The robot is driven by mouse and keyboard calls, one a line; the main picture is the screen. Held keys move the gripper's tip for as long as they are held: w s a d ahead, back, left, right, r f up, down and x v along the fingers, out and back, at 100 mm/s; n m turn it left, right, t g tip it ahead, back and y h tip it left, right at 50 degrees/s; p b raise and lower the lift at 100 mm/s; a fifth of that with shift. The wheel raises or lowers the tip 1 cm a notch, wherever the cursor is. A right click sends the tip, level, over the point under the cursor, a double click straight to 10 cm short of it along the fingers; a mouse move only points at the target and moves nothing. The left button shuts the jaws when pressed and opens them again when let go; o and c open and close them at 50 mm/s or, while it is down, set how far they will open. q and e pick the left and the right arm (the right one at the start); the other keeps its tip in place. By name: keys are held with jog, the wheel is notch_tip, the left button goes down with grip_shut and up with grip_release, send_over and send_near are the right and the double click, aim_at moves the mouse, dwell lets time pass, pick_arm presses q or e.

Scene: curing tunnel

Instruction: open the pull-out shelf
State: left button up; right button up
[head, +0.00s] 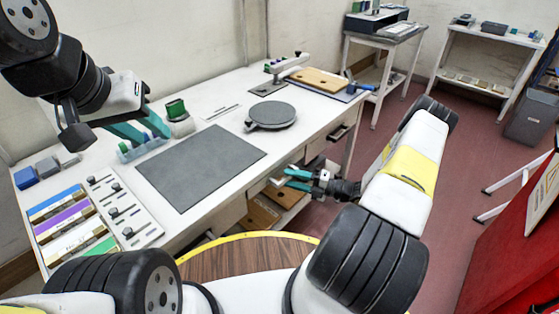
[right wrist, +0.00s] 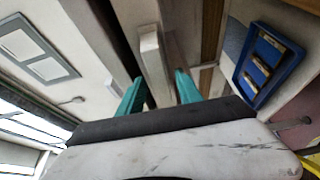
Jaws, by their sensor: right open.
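My right gripper (head: 297,180) is at the front of the white workbench, just below its top. Its teal fingers point at a pale bar-shaped handle (head: 276,181) on the bench front, which looks like the pull-out shelf's handle. In the right wrist view, the handle (right wrist: 151,55) reaches between the spread teal fingers of the open gripper (right wrist: 157,92). I cannot tell whether either finger touches it. The shelf itself is mostly hidden under the bench top. My left gripper (head: 141,128) hovers over the bench's left part, its teal fingers apart and seemingly empty.
The bench top holds a dark mat (head: 200,165), a round grey plate (head: 270,116), a control panel (head: 120,210) and coloured binders (head: 70,222). Brown boards (head: 262,214) lie below the bench. Red floor (head: 455,150) is open to the right.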

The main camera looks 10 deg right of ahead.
jog(key=shift+x, duration=0.8)
grip_shut()
dwell(0.9)
